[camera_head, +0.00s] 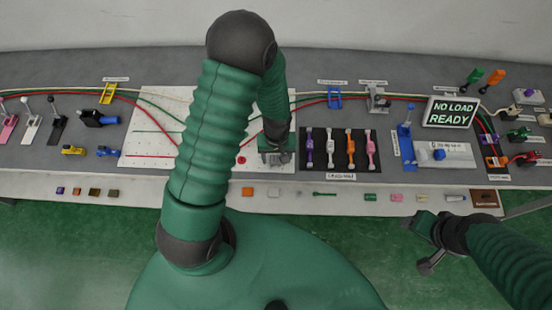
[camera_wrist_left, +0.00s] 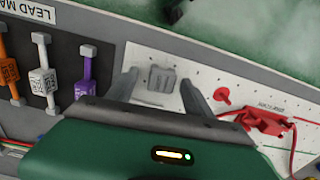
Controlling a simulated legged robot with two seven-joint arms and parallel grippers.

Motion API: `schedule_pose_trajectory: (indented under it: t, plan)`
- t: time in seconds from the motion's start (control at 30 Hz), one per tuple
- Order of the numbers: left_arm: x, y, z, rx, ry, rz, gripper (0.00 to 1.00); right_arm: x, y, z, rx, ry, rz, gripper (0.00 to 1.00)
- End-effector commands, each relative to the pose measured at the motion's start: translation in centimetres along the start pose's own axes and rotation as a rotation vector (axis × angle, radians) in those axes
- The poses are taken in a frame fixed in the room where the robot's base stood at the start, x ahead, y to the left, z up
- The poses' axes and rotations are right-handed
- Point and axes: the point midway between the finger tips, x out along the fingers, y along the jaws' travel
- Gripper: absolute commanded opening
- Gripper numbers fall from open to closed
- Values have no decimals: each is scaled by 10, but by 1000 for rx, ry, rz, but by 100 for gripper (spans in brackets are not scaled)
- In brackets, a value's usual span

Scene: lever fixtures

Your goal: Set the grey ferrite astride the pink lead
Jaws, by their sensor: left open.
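My left gripper (camera_head: 278,160) reaches down over the right part of the white board. In the left wrist view its two fingers (camera_wrist_left: 163,88) stand apart, with a small grey ribbed block (camera_wrist_left: 162,78), seemingly the grey ferrite, between them. The block sits low on the white surface; I cannot tell whether the fingers touch it. In the head view the gripper hides it. The pink lead (camera_head: 371,148) lies at the right end of the dark lead mat (camera_head: 340,168), outside the left wrist view. My right gripper (camera_head: 425,245) hangs empty at the front right, its fingers apart.
The purple (camera_head: 309,148), white (camera_head: 329,148) and orange (camera_head: 349,148) leads lie on the same mat. A red knob (camera_wrist_left: 222,95) and red fixture (camera_wrist_left: 263,122) stand beside my left gripper. Small parts line the front ledge. A blue lever (camera_head: 406,135) stands right of the mat.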

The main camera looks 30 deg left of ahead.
Motion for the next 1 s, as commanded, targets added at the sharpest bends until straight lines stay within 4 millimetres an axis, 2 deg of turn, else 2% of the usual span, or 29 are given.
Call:
schedule_pose_trajectory:
  t: [0.1, 0.57, 0.87, 1.0]
  plan:
    - [0, -2, -1, -1, 0, 2, 60, 0, 0, 0, 1, 0, 0, 66]
    - [0, -2, -2, -2, -1, 1, 0, 0, 0, 0, 0, 0, 0, 66]
    - [-1, -2, -2, -1, -2, 2, 0, 0, 0, 0, 0, 0, 0, 66]
    - [-9, -2, -2, -2, 1, 3, 0, 1, 0, 0, 0, 0, 0, 66]
